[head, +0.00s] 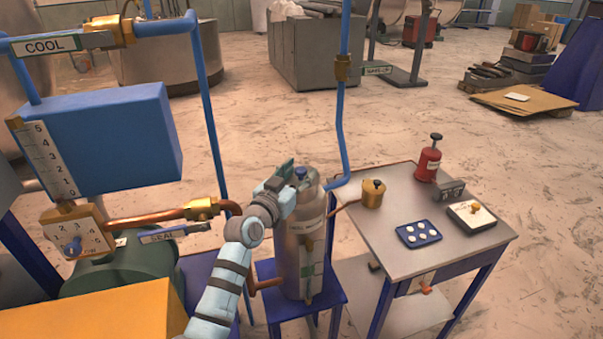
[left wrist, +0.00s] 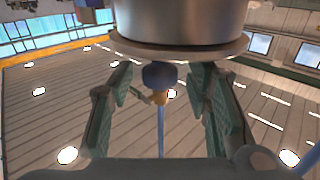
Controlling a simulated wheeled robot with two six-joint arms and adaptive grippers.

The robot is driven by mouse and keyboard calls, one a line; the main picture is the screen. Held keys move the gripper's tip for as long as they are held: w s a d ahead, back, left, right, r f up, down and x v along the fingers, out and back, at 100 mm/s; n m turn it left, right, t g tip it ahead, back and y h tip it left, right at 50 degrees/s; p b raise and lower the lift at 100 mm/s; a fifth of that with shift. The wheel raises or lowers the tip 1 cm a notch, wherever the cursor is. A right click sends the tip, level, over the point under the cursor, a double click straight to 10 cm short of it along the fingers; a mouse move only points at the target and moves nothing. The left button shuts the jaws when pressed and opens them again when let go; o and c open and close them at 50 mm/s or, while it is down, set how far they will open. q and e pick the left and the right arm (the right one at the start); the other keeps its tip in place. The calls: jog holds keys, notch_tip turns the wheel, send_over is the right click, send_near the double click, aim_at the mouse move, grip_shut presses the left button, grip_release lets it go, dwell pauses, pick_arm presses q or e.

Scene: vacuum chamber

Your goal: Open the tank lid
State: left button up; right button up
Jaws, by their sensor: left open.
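The tank is a grey metal cylinder (head: 305,245) standing upright on a small blue stand in the head view. Its lid is on top and carries a blue knob (head: 301,172). In the left wrist view, which appears upside down, the lid's rim (left wrist: 180,48) and the blue knob (left wrist: 159,75) show at the top middle. My left gripper (head: 287,178) is at the tank's top, beside the knob. Its two fingers (left wrist: 160,100) are open, one on each side of the knob in the wrist picture, with visible gaps. I cannot tell how far the knob reaches between them. My right gripper is not in view.
A side table (head: 385,235) right of the tank holds a brass pot (head: 373,193), a red bottle (head: 428,160), a blue tray (head: 419,234) and a small scale (head: 472,216). A blue pipe (head: 340,130) rises just behind the tank. A blue box (head: 100,140) with gauges stands left.

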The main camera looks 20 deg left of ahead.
pick_arm(q)
jog(key=shift+w+d, duration=0.1)
jog(key=shift+w, duration=0.45)
grip_shut()
jog(key=shift+w+r, duration=0.1)
jog(key=shift+r, duration=0.05)
